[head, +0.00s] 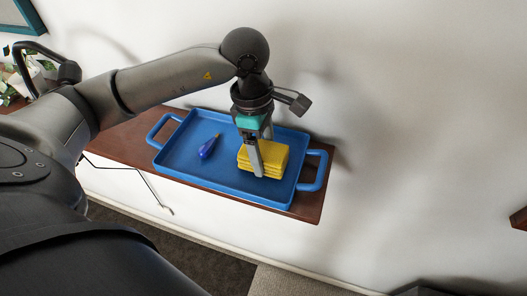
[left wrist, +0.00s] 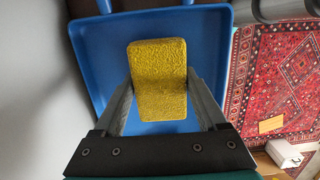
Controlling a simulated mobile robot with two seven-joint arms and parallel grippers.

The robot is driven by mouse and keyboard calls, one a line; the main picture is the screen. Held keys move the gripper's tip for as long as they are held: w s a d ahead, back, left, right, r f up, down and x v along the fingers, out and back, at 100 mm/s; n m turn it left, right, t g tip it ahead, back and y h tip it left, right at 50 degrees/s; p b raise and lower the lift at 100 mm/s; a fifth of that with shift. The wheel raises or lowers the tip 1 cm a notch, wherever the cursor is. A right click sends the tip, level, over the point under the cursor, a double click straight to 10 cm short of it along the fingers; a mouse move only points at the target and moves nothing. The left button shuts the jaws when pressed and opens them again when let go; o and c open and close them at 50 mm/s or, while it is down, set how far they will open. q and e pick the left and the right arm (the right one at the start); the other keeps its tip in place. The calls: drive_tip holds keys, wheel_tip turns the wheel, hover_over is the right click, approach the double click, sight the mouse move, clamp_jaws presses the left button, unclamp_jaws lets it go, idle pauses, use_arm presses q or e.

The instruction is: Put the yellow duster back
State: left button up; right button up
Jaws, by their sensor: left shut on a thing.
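The yellow duster (head: 270,157) is a folded, block-shaped cloth in the right part of the blue tray (head: 180,150). My left gripper (head: 258,172) reaches down from above and is shut on the duster. In the left wrist view the duster (left wrist: 158,62) sits between the two fingers (left wrist: 160,100), with the tray (left wrist: 88,50) beneath it. I cannot tell whether the duster touches the tray floor. My right gripper is not in view.
A blue screwdriver-like item (head: 208,148) lies in the tray, left of the duster. The tray stands on a brown wooden shelf (head: 130,142) against a white wall. The left wrist view shows a red patterned rug (left wrist: 270,75) and a white box (left wrist: 285,153) on the right.

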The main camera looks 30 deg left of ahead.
use_arm(q)
drive_tip(key=shift+f, duration=0.4)
drive_tip(key=o, duration=1.1)
drive_tip(key=r, duration=0.4)
drive_tip(key=a+r+b, duration=0.1)
drive_tip(key=r, duration=0.7)
drive_tip(key=shift+s+a, duration=0.15)
drive_tip(key=shift+a, duration=0.15)
